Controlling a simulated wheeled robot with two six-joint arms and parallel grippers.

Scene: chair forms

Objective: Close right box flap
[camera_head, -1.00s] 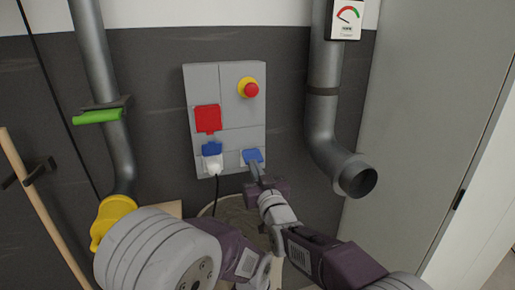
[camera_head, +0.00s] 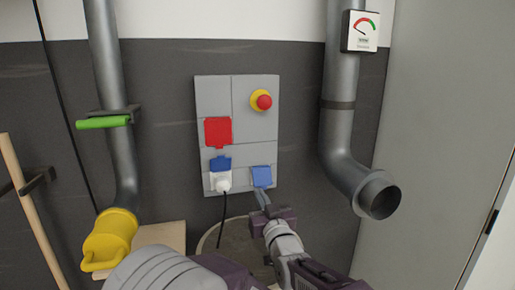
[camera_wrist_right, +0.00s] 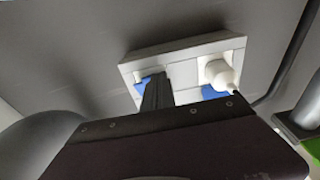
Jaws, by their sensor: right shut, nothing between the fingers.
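The right box flap (camera_head: 262,177) is a blue square cover at the lower right of the grey wall panel (camera_head: 212,99). It hangs over its socket, close to the panel face; I cannot tell whether it lies fully flush. My right gripper (camera_head: 262,198) is shut and empty, its fingertips just below the flap's lower edge. In the right wrist view the dark fingers (camera_wrist_right: 157,92) reach up to the panel and partly cover the blue flap (camera_wrist_right: 143,84). Whether they touch it is unclear. My left gripper is not in view.
A white plug (camera_head: 222,181) with a black cable sits under another blue flap (camera_head: 220,162), left of the right flap. A red cover (camera_head: 218,131) and a red emergency button (camera_head: 264,102) are above. A grey pipe (camera_head: 340,130) stands to the right and a yellow nozzle (camera_head: 108,240) at lower left.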

